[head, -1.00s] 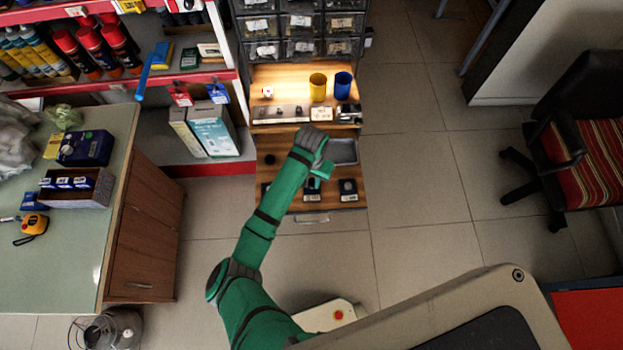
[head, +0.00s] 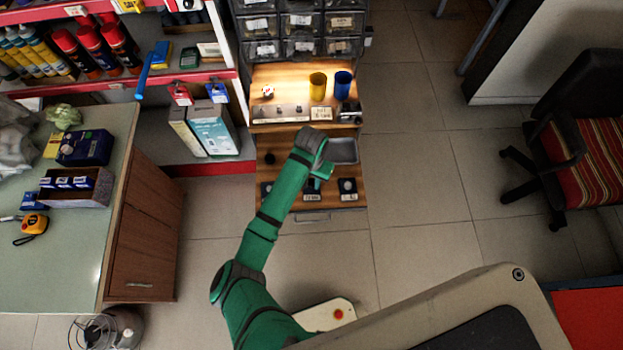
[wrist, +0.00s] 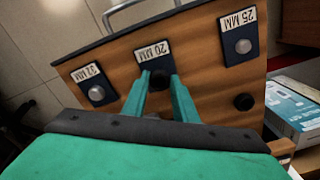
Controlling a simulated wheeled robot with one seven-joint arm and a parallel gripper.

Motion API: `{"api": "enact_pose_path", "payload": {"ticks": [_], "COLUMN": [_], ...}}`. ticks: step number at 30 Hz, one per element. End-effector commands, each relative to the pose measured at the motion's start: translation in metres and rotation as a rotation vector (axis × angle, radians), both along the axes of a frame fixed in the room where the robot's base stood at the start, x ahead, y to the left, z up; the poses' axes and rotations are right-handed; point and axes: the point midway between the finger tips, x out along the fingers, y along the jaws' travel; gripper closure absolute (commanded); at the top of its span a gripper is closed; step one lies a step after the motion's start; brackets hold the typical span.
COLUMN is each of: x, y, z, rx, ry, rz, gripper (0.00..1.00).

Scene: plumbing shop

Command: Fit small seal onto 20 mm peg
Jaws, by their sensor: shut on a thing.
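My gripper (wrist: 163,80) reaches down over the middle station of the wooden board and is shut on a small dark seal (wrist: 160,79), mostly hidden between the fingertips. The 20 MM label (wrist: 152,51) is just beyond the fingertips, on the dark pad of the 20 mm peg. The fingers and seal hide that peg, so I cannot tell whether the seal is around it or above it. In the head view my gripper (head: 316,184) is partly covered by my wrist.
The 32 MM peg (wrist: 97,92) and 25 MM peg (wrist: 243,46) stand on either side. Another black ring (wrist: 244,102) lies on the board. A grey tray (head: 343,151), yellow cup (head: 318,87) and blue cup (head: 343,85) are farther back.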

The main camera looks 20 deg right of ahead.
Motion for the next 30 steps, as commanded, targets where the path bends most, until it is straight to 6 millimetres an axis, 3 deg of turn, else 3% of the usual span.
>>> {"api": "enact_pose_path", "payload": {"ticks": [11,12,13,23,30], "x": [0.0,0.0,0.0,0.0,0.0], "y": [0.0,0.0,0.0,0.0,-0.001], "z": [-0.007,-0.007,-0.007,-0.005,0.01], "rx": [-0.001,-0.001,0.0,-0.001,-0.001], "ry": [0.001,0.001,0.0,0.001,-0.001], "rz": [0.0,0.0,0.0,0.0,-0.002], "gripper": [0.95,0.72,0.67,0.67,0.67]}}
